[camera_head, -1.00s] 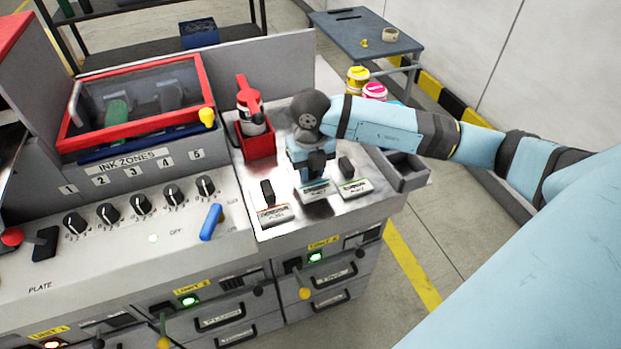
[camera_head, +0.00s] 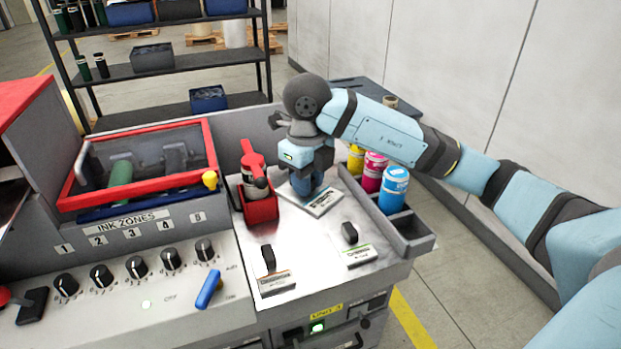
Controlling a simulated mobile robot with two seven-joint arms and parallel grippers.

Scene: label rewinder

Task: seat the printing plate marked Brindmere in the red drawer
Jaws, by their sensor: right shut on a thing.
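My right gripper (camera_head: 308,186) points down over the steel worktop (camera_head: 310,250). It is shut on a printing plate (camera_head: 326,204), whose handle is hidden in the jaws. I cannot tell whether this plate is clear of the worktop. Two other plates with black upright handles lie nearer: one with an orange-brown edge (camera_head: 275,283) at the left, one with a green edge (camera_head: 357,254) at the right. The names on the plates are too small to read. No red drawer can be made out; the cabinet fronts below are mostly cut off. My left gripper is not in view.
A red holder (camera_head: 262,212) with a red-and-white bottle stands just left of my right gripper. A grey side bin (camera_head: 411,238) and several ink bottles (camera_head: 393,188) are at the right. The knob panel (camera_head: 120,290) and red-framed cover (camera_head: 140,165) are at the left.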

